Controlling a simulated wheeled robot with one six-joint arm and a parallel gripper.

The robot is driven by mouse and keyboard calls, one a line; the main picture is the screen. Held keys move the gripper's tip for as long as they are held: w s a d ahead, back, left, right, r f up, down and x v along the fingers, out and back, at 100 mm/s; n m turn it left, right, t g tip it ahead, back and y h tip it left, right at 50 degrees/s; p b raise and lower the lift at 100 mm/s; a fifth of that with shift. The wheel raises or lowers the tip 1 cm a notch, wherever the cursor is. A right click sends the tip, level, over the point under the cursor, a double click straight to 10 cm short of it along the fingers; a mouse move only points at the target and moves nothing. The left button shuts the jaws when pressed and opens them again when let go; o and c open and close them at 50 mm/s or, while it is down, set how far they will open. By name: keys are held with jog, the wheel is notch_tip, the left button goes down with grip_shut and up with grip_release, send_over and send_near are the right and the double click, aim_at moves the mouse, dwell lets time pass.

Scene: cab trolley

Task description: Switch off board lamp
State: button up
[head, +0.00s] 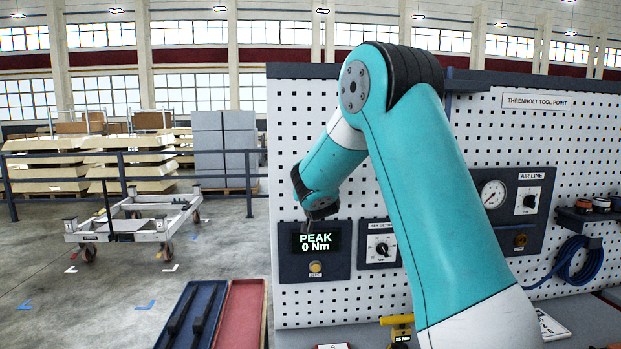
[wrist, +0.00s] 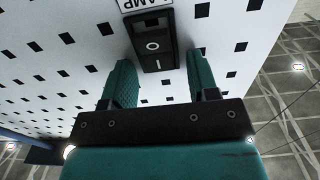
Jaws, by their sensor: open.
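The black rocker switch (wrist: 153,47) is on the white perforated board in the wrist view, marked with a circle and a bar. A white label (wrist: 146,4) above it reads "LAMP", partly cut off by the frame edge. I cannot tell which half of the rocker is pressed in. My gripper (wrist: 160,66) is open, its teal fingers apart on either side of the lower part of the switch, with nothing between them in grip. Contact with the switch cannot be told. In the head view my arm covers part of the board, and the lamp switch does not show.
The tool board (head: 545,145) carries a "PEAK 0 Nm" display (head: 316,242), a key setting dial (head: 382,246), an air line panel (head: 512,200) and a coiled blue hose (head: 580,262). Blue and red trays (head: 240,312) lie at the lower left. A wheeled trolley (head: 135,228) stands on open floor.

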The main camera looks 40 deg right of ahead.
jog(key=c, duration=0.9)
jog(key=shift+s+a+f+t+h+b, duration=0.15)
jog(key=shift+t+h+b, duration=0.45)
jog(key=shift+b, duration=2.8)
jog(key=shift+f+t+h+b, duration=0.2)
jog(key=shift+t+h+b, duration=0.4)
jog(key=shift+b, duration=2.85)
jog(key=shift+s+a+f+t+h+b, duration=0.25)
jog(key=shift+t+b, duration=0.55)
jog(key=shift+b, duration=2.6)
jog(key=shift+w+d+r, duration=0.15)
jog(key=o, duration=0.9)
